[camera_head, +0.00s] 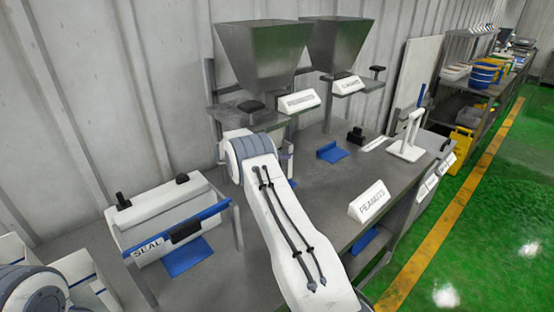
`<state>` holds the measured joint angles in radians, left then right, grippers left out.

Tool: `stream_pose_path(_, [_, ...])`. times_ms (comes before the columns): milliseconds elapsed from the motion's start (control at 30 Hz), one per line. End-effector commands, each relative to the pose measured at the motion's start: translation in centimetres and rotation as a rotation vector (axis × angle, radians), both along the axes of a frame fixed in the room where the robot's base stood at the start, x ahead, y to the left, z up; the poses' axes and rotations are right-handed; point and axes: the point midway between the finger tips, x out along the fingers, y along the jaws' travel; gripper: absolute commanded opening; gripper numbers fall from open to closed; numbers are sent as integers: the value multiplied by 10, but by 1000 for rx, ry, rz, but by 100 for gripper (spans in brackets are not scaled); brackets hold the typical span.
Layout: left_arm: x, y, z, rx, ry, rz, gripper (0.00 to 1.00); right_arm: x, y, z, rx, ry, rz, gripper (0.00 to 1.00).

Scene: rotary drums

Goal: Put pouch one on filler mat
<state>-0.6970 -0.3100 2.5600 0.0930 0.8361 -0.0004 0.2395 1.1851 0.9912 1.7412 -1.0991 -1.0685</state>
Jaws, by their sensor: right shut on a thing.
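My right arm reaches up from the bottom middle to the steel bench. Its gripper (286,160) is mostly hidden behind the wrist, just below the left hopper. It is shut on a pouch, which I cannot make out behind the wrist. A blue mat (293,183) under the left hopper peeks out beside my right wrist, mostly covered. Another blue mat (333,152) lies bare in front of the right hopper. My left arm shows only at the lower left corner, and its gripper is out of view.
Two steel hoppers (262,50) (338,42) stand at the back with white labels. A sealer (168,215) marked SEAL stands at left, a blue mat (188,256) before it. A white sign (368,202) stands on the bench's front edge. A white stand (408,135) is at right.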

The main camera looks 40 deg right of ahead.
Motion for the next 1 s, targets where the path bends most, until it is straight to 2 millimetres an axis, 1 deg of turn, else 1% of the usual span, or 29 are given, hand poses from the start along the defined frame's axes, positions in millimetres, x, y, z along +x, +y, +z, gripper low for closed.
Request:
stream_pose_path(167, [0, 0, 3, 0, 0, 0, 50, 6, 1, -1, 0, 1, 1, 0])
stream_pose_path(300, [0, 0, 12, 0, 0, 0, 50, 6, 1, -20, 1, 4, 1, 0])
stream_pose_path(433, [0, 0, 15, 0, 0, 0, 50, 6, 1, -32, -1, 1, 2, 0])
stream_pose_path(700, [0, 0, 13, 0, 0, 0, 50, 6, 1, -35, -1, -1, 2, 0])
stream_pose_path(800, [0, 0, 10, 0, 0, 0, 50, 6, 1, -39, -1, 0, 1, 0])
stream_pose_path(833, [0, 0, 10, 0, 0, 0, 50, 6, 1, -39, 0, 0, 1, 78])
stream_pose_path(900, [0, 0, 11, 0, 0, 0, 50, 6, 1, -38, 0, 0, 1, 100])
stream_pose_path(1000, [0, 0, 11, 0, 0, 0, 50, 6, 1, -38, 0, 0, 1, 100])
